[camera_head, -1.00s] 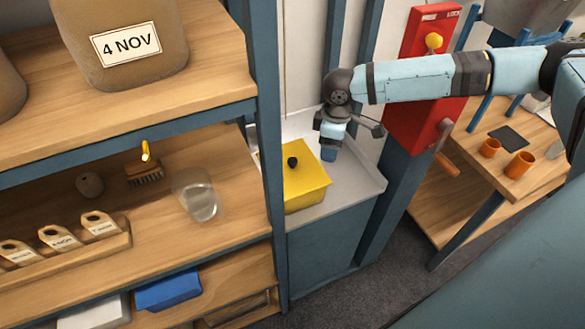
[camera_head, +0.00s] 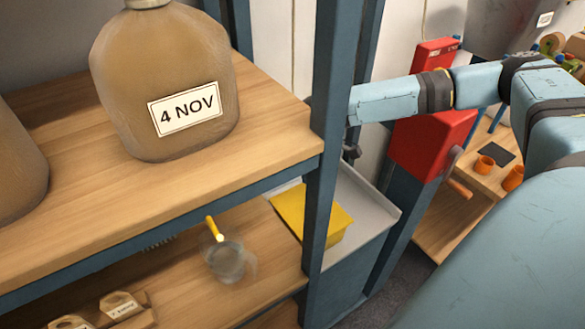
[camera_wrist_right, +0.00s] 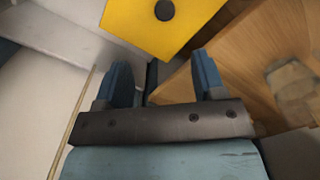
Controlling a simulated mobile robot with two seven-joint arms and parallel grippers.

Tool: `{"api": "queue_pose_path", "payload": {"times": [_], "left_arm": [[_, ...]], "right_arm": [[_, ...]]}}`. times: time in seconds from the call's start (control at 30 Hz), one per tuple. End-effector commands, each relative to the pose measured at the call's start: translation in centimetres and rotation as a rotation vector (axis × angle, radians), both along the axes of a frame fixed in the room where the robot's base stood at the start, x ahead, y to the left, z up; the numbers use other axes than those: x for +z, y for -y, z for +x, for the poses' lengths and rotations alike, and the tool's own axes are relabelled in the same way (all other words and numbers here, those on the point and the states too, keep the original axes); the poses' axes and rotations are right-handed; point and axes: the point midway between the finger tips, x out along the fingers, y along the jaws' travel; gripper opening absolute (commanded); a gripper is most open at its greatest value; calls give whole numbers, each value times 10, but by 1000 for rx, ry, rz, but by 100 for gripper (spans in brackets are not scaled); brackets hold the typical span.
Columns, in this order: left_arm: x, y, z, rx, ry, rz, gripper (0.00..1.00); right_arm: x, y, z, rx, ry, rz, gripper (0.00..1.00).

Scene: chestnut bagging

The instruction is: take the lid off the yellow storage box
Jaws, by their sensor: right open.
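The yellow storage box (camera_head: 338,235) stands on a grey counter behind the shelf's upright post, which hides part of it in the head view. Its yellow lid (camera_head: 291,208) is on top. In the right wrist view the lid (camera_wrist_right: 135,22) is at the top edge, with its round black knob (camera_wrist_right: 165,10) in sight. My right gripper (camera_wrist_right: 163,78) is open and empty, its two blue fingers apart and pointing toward the lid without touching the knob. In the head view the post hides this gripper. My left gripper is not in view.
The blue-grey shelf post (camera_head: 335,120) stands close to the box and my right arm. A large brown jar labelled 4 NOV (camera_head: 165,80) is on the upper shelf. A clear glass (camera_head: 225,262) is on the shelf below. The grey counter (camera_head: 365,210) is bare right of the box.

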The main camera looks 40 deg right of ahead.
Motion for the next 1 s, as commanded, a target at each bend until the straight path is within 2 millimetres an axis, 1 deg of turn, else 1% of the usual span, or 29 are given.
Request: {"api": "queue_pose_path", "payload": {"times": [0.07, 0.17, 0.3, 0.43, 0.53, 0.67, 0.77, 0.9, 1.0], "left_arm": [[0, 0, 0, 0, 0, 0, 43], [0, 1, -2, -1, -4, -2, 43], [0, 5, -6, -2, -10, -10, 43], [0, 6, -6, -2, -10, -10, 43], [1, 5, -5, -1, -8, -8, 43], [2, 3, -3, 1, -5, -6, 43], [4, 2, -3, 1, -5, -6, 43], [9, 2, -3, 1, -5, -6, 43], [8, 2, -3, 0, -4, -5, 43]], "right_arm": [[-4, 1, 0, -1, -2, -1, 63], [-16, 0, 0, -2, -3, -1, 63], [-45, 0, -1, 0, -3, -1, 63], [-68, 0, -1, 0, -2, 0, 63], [-80, 0, -1, 0, -1, -1, 63], [-87, 0, -1, 1, -1, -1, 63], [-96, -2, -3, 0, -1, -2, 63], [-118, -6, -6, 2, -2, -1, 63], [-131, -6, -6, 0, -2, -1, 63]]}}
